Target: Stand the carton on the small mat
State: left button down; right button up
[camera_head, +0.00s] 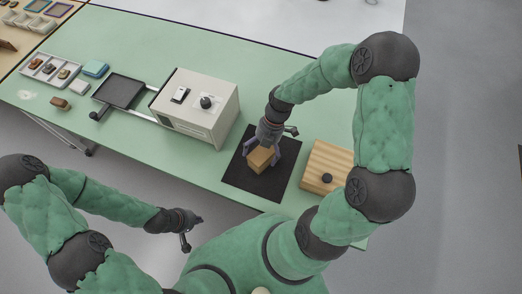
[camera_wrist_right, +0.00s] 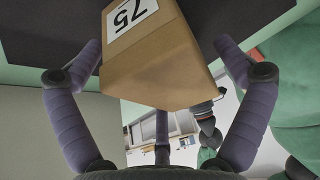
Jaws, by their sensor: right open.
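The tan carton (camera_head: 259,161) is over the black mat (camera_head: 250,185) in the head view and appears to rest on it, though its bottom edge is hard to make out. In the right wrist view the carton (camera_wrist_right: 150,65) fills the middle, with a white label reading 75 on one face. My right gripper (camera_head: 263,150) is over the carton, its purple fingers open on either side of it; gaps show beside the carton in the right wrist view. My left gripper (camera_head: 190,232) is off the table's front edge, away from the carton; its finger opening is too small to judge.
A white box-shaped device (camera_head: 200,105) stands left of the mat, and a wooden block (camera_head: 325,165) with a dark knob stands right of it. A dark tray (camera_head: 120,91) and a sherd tray (camera_head: 52,72) lie farther left. The green table (camera_head: 240,60) is clear behind the device.

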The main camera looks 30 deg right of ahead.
jog(key=p+v, duration=0.3)
jog(key=v, duration=0.9)
jog(key=shift+p, duration=0.3)
jog(key=shift+r, duration=0.1)
